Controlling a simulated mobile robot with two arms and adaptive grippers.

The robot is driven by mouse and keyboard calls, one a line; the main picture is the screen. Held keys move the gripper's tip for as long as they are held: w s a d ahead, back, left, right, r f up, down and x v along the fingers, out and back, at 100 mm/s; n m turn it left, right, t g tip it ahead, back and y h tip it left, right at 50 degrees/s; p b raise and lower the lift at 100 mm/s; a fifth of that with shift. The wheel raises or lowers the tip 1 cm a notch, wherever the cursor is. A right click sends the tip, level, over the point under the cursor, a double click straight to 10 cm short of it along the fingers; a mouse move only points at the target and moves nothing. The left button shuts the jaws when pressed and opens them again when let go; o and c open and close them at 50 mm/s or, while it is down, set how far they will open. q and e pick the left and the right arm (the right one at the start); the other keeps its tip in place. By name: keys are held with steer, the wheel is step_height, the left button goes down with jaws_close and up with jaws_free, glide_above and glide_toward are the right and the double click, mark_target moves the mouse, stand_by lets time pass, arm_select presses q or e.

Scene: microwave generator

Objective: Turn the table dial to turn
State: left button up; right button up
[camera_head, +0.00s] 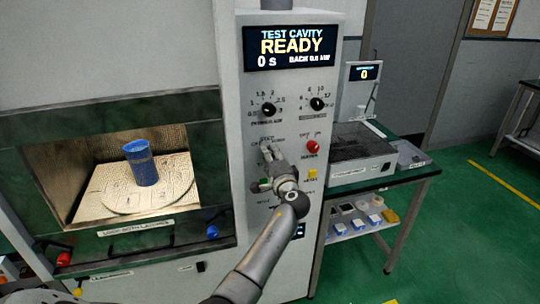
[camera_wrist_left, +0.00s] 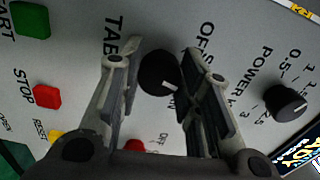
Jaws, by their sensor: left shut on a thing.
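The table dial (camera_wrist_left: 157,72) is a round black knob with a white pointer mark, on the grey panel beside lettering that starts "TAB". In the left wrist view it sits between the two fingers of my left gripper (camera_wrist_left: 160,60), which is shut on it. In the head view my left gripper (camera_head: 268,154) reaches up to the panel's middle and covers the dial. The display (camera_head: 290,47) above reads "TEST CAVITY READY", "0 s". The round turntable (camera_head: 125,197) with a blue cup (camera_head: 143,163) lies inside the lit cavity.
Two black knobs (camera_head: 268,109) (camera_head: 317,103) sit above my gripper. A red button (camera_head: 313,147) and yellow button (camera_head: 312,174) are to its right. The wrist view shows a green start button (camera_wrist_left: 31,20) and red stop button (camera_wrist_left: 47,97). A side table (camera_head: 400,177) stands right.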

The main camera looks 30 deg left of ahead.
arm_select(q)
steer(key=shift+r+m+p, duration=0.1)
steer(key=shift+m+p, duration=1.15)
steer(key=shift+m, duration=1.95)
steer(key=o, duration=1)
steer(key=shift+o, duration=0.2)
steer(key=shift+d, duration=0.1)
steer(key=v, duration=1.1)
steer(key=shift+s+d, duration=0.3)
